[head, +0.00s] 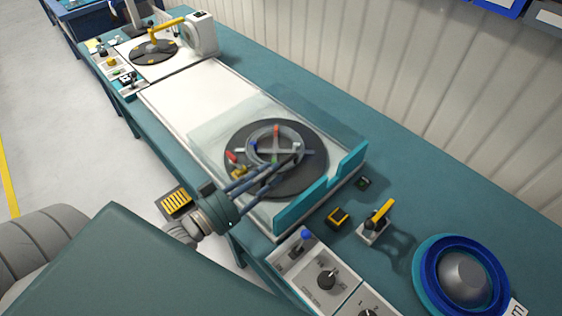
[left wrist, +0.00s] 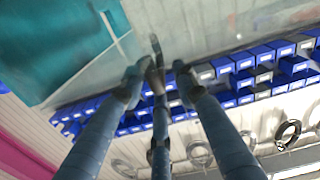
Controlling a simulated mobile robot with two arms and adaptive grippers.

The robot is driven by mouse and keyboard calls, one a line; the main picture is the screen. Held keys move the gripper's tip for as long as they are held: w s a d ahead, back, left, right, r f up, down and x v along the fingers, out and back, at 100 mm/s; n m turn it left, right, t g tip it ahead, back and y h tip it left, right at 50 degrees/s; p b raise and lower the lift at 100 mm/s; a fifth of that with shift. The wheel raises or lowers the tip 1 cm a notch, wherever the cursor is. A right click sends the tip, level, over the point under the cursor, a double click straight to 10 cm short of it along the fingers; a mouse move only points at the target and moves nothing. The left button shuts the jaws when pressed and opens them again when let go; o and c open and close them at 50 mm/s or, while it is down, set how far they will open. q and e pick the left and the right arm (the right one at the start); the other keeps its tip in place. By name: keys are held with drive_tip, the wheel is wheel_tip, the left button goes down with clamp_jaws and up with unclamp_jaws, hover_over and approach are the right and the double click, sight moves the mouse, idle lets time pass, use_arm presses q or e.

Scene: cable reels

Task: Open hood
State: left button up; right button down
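The hood (head: 215,128) is a clear, see-through cover with teal edge pieces (head: 300,205) at its right end. It lies low over a black turntable (head: 300,180) that bears a grey ring with red and green parts. My left gripper (head: 294,163) reaches in from the lower left, its fingers over the hood area in the head view; whether they touch it I cannot tell. In the left wrist view its fingers (left wrist: 157,72) are spread with nothing between them. A teal panel and a clear sheet (left wrist: 120,35) show behind them. My right gripper is not in view.
A control panel with knobs (head: 325,280), a yellow-handled lever (head: 376,220) and a blue reel (head: 460,280) are on the teal bench to the right. A second turntable (head: 153,52) and a white machine (head: 201,33) stand at the far end. Blue bins (left wrist: 240,65) line the wall.

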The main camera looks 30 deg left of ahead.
sight(295, 155)
use_arm(q)
drive_tip(key=shift+p+x, duration=0.35)
drive_tip(key=shift+x, duration=1.95)
clamp_jaws()
